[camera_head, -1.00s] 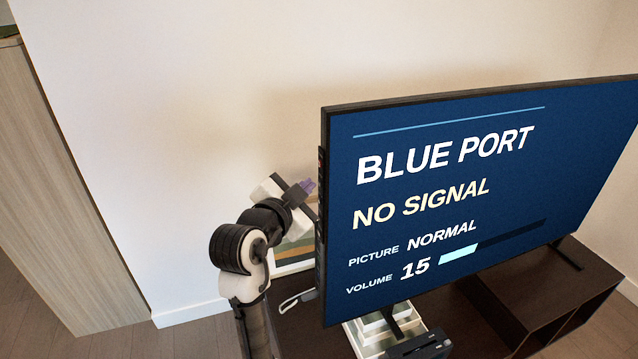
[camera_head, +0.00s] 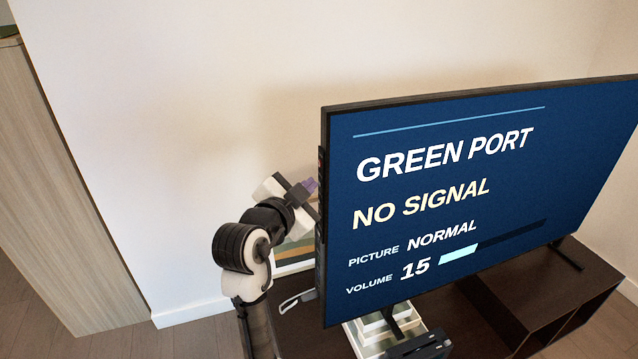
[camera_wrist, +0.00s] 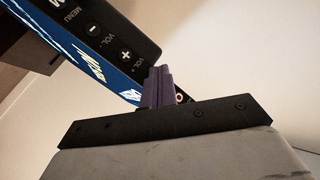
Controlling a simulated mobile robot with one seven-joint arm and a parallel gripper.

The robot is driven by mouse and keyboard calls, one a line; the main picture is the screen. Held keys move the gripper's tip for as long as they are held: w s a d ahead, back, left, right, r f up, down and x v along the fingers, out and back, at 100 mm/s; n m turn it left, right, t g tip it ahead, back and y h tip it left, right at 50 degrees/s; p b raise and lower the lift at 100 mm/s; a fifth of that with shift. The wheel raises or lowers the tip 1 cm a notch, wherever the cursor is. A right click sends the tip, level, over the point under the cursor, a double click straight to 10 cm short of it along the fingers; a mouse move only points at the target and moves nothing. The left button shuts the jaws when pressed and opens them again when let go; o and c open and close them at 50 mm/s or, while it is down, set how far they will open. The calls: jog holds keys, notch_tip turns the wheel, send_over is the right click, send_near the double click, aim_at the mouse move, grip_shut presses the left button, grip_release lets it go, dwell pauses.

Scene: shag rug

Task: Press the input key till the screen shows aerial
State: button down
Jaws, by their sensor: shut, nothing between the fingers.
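The television screen (camera_head: 450,200) reads "GREEN PORT", "NO SIGNAL", picture normal and volume 15. A dark key strip (camera_head: 321,168) runs along the set's left edge. In the wrist view the key strip (camera_wrist: 108,42) shows MENU, a minus key and a plus key (camera_wrist: 126,55) marked VOL. A small red-ringed key (camera_wrist: 180,98) shows just right of my fingers. No key marked input can be read; my fingers hide part of the strip. My gripper (camera_head: 310,186) is shut and empty, its purple fingertips (camera_wrist: 158,72) at the strip. I cannot tell whether they touch a key.
The set stands on a dark cabinet (camera_head: 470,318). A white handle-like item (camera_head: 296,301) and a framed picture (camera_head: 296,255) are below and behind my arm. A pale wooden cupboard (camera_head: 60,180) stands at the left. The wall between is bare.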

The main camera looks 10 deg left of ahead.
jog(key=shift+s+a, duration=0.4)
jog(key=shift+a, duration=0.15)
jog(key=s+a, duration=0.1)
jog(key=a, duration=0.1)
jog(key=s+a+b, duration=0.1)
jog(key=a, duration=0.1)
jog(key=shift+s, duration=0.4)
jog(key=shift+a, duration=0.1)
dwell(2.3)
